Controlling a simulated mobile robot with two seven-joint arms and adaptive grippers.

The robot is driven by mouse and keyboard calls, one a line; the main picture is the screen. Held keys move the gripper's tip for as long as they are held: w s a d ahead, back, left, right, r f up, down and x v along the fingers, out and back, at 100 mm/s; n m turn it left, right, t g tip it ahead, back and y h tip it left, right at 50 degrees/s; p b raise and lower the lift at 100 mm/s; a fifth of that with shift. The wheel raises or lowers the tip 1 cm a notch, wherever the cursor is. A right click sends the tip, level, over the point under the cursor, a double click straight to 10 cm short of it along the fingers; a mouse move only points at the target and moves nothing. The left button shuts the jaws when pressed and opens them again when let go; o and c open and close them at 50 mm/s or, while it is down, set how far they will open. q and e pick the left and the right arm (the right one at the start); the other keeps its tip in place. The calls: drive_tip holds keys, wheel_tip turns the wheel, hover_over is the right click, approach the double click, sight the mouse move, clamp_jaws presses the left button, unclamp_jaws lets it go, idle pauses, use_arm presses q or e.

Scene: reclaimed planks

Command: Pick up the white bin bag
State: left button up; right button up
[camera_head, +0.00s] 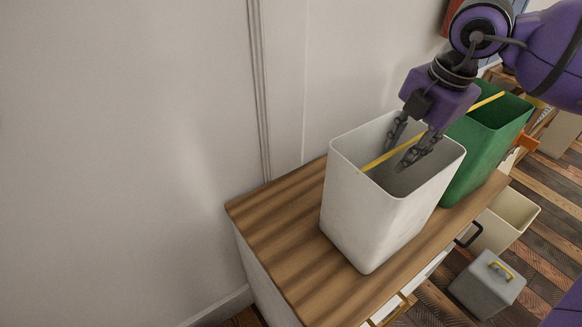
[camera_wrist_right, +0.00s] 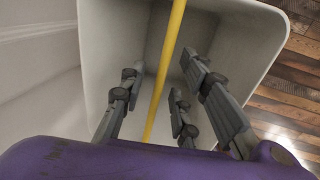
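A white, square bin-like container (camera_head: 365,213) stands upright on the wooden cabinet top, its open mouth facing up. A thin yellow bar (camera_head: 376,160) crosses its mouth; it also shows in the right wrist view (camera_wrist_right: 165,70). I see no separate loose bag, and the lower inside is partly hidden. My right gripper (camera_head: 399,154) points down into the mouth. Its fingers are spread on either side of the yellow bar, apart from it as far as the wrist view shows. It is open and empty. My left gripper is out of view.
A green bin (camera_head: 486,150) with a yellow bar stands close behind the white one on the wooden cabinet top (camera_head: 285,245). A wall (camera_head: 120,130) rises at left. On the plank floor are a cream bin (camera_head: 512,212) and a grey box (camera_head: 487,287) with a yellow handle.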

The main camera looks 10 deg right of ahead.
clamp_jaws()
idle(0.6)
